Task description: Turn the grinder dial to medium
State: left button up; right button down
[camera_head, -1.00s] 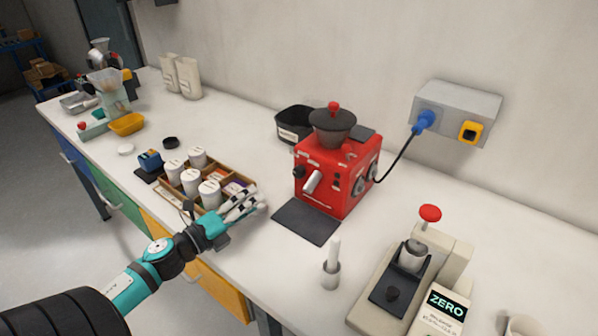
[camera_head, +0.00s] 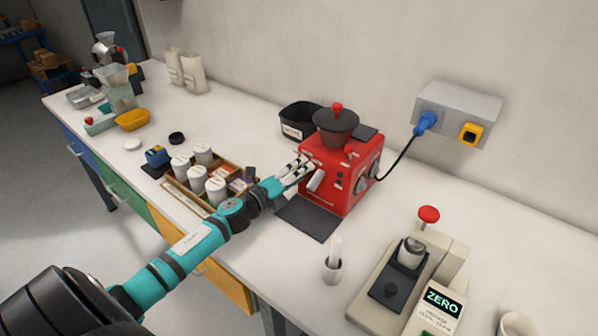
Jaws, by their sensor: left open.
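The red grinder (camera_head: 345,180) stands on the bench in the middle, with a dark hopper (camera_head: 336,124) and red knob on top. A light spout sticks out of its front, above a dark mat (camera_head: 308,217). A round dial (camera_head: 361,183) shows on its right side; its setting is too small to read. My left gripper (camera_head: 304,166) is open at the grinder's left front. Its fingers cover the dark front knob there, and I cannot tell whether they touch it. My right gripper is not in view.
A wooden tray of white canisters (camera_head: 216,190) sits left of the grinder, under my left arm. A black bin (camera_head: 298,121) is behind. A blue plug's cable runs from the wall box (camera_head: 457,112) to the grinder. A small cup (camera_head: 332,268) and a scale-like device (camera_head: 443,302) stand in front right.

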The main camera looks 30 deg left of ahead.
pick_arm(q)
jog(key=shift+c, duration=0.8)
grip_shut()
jog(key=shift+n, duration=0.3)
jog(key=shift+f+n+t+y+p, duration=0.15)
jog(key=shift+n+t+y, duration=0.2)
jog(key=shift+n, duration=2.6)
jog(key=shift+r+n+t+y+p, duration=0.15)
jog(key=shift+n+t+y, duration=0.15)
jog(key=shift+n, duration=2.65)
jog(key=shift+f, duration=0.1)
